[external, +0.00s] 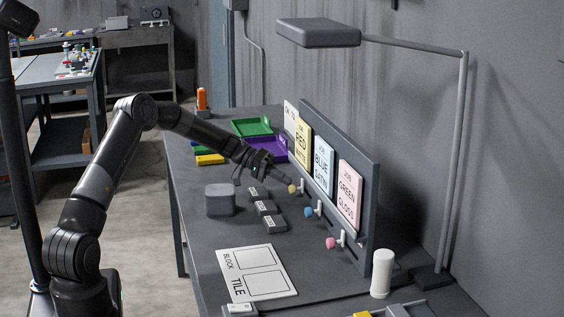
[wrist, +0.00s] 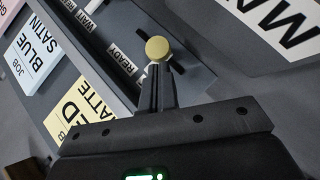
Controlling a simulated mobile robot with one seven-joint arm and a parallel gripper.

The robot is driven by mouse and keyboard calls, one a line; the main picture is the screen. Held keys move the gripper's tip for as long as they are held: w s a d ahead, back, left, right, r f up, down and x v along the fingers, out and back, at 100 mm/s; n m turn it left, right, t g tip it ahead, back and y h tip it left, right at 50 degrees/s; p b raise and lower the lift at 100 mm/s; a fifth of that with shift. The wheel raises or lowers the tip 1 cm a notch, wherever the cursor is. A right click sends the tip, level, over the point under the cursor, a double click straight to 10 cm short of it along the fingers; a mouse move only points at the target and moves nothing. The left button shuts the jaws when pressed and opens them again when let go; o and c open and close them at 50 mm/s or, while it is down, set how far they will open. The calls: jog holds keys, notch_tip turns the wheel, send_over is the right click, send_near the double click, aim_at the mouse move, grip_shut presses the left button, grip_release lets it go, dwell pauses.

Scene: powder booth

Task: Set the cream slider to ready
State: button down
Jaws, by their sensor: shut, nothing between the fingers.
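The board (external: 370,175) carries a yellow card (external: 302,145), a blue card (external: 323,166) and a pink card (external: 348,195). Blue (external: 309,212) and pink (external: 331,243) knobs sit nearer the camera. A grey box (external: 220,199) and several small dark blocks stand on the bench left of the board.

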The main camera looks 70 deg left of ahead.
jog(key=d, duration=0.5)
jog(key=shift+d, duration=0.3)
jog(key=a+r, duration=0.1)
jog(key=a, duration=0.2)
jog(key=a+r, duration=0.1)
jog(key=shift+s+a+r, duration=0.25)
jog(key=shift+s+r, duration=0.05)
jog(key=shift+s, duration=0.05)
jog(key=v, duration=0.9)
jog(key=shift+d, duration=0.15)
